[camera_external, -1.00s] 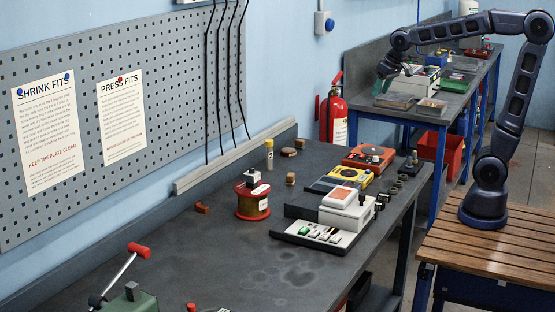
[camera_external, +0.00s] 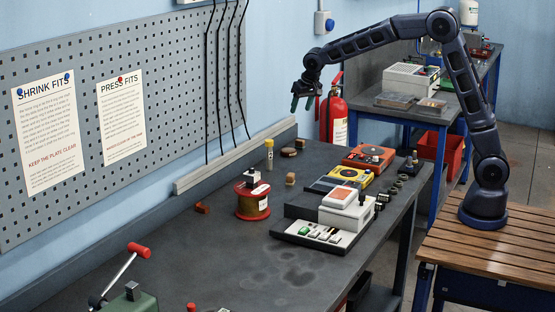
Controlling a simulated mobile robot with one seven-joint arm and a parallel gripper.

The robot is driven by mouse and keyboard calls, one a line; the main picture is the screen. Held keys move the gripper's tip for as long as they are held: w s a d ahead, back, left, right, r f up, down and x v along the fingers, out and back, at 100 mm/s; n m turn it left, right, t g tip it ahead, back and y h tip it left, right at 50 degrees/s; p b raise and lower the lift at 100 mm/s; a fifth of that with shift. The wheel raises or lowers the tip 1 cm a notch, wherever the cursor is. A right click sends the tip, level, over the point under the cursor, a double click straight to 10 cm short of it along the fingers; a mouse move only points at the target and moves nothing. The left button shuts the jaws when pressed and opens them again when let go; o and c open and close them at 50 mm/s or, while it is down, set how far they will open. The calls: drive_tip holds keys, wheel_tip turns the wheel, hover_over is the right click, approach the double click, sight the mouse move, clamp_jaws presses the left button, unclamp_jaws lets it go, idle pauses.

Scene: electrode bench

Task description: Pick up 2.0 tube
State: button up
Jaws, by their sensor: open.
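My gripper (camera_external: 305,103) is open and empty, held in the air above the back of the dark bench (camera_external: 225,255), pointing down. A slim upright yellow tube-shaped thing (camera_external: 269,156) with a pale middle stands on the bench near the wall, below and left of my gripper and well apart from it. Any marking on it is too small to read, so I cannot tell whether it is the 2.0 tube.
A red and copper spool (camera_external: 252,205), a yellow meter (camera_external: 351,180), an orange device (camera_external: 369,159) and a white device with switches (camera_external: 322,236) stand on the bench. A red fire extinguisher (camera_external: 334,117) is behind. The bench's front middle is clear.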

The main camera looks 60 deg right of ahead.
approach(268, 148)
drive_tip(key=shift+m+h, duration=0.3)
drive_tip(key=shift+h, duration=0.1)
drive_tip(key=shift+d+x, duration=0.2)
drive_tip(key=shift+x, duration=2.6)
drive_tip(key=shift+d+x, duration=0.15)
drive_tip(key=shift+x, duration=2.65)
drive_tip(key=shift+w+r, duration=0.15)
drive_tip(key=c, duration=1.2)
drive_tip(key=shift+r, duration=0.1)
